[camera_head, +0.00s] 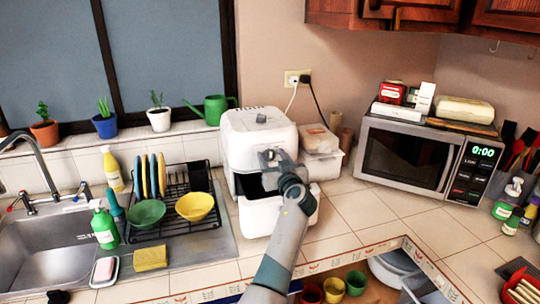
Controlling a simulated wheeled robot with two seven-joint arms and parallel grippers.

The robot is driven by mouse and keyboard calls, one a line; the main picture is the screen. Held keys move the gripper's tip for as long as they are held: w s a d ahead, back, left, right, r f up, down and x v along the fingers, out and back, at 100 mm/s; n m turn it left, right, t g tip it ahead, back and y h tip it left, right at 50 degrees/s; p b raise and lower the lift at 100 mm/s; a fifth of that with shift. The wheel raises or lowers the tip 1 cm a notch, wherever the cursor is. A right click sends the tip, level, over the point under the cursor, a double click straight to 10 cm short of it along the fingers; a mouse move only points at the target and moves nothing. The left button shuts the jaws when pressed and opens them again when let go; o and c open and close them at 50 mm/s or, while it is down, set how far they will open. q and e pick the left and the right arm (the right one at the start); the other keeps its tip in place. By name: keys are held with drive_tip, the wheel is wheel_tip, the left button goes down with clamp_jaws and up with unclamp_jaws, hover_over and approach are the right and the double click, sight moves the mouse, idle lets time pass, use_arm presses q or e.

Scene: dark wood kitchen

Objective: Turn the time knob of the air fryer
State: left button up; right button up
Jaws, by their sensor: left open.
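The white air fryer (240,140) stands on the tiled counter in the middle of the view. A small grey knob (261,118) shows on its upper part. Its drawer (262,216) appears pulled out, with a dark gap above it. My left gripper (268,156) is in front of the air fryer, just below the visible knob in the picture, and hides part of the front. It is open, and I see nothing held in it. I cannot tell whether it touches the air fryer. My right gripper is not in view.
A lidded container (320,145) stands close to the right of the air fryer. A microwave (405,155) is farther right. A dish rack (170,200) with bowls is on the left, beside the sink (50,255). Bare counter (345,205) lies right of the drawer.

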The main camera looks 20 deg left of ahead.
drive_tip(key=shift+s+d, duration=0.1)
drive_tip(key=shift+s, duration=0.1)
use_arm(q)
drive_tip(key=c, duration=1)
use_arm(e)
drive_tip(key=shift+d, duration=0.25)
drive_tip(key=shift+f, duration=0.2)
use_arm(q)
drive_tip(key=shift+d+f+m+b, duration=0.1)
drive_tip(key=shift+d+m+b, duration=0.05)
drive_tip(key=shift+m+b, duration=0.95)
drive_tip(key=m, duration=0.2)
drive_tip(key=shift+w+d+m+b, duration=0.1)
drive_tip(key=shift+d+m+b, duration=0.05)
drive_tip(key=shift+m+b, duration=0.2)
drive_tip(key=m, duration=0.3)
drive_tip(key=shift+w+d+m, duration=0.1)
drive_tip(key=shift+d+m, duration=0.05)
drive_tip(key=shift+m, duration=0.4)
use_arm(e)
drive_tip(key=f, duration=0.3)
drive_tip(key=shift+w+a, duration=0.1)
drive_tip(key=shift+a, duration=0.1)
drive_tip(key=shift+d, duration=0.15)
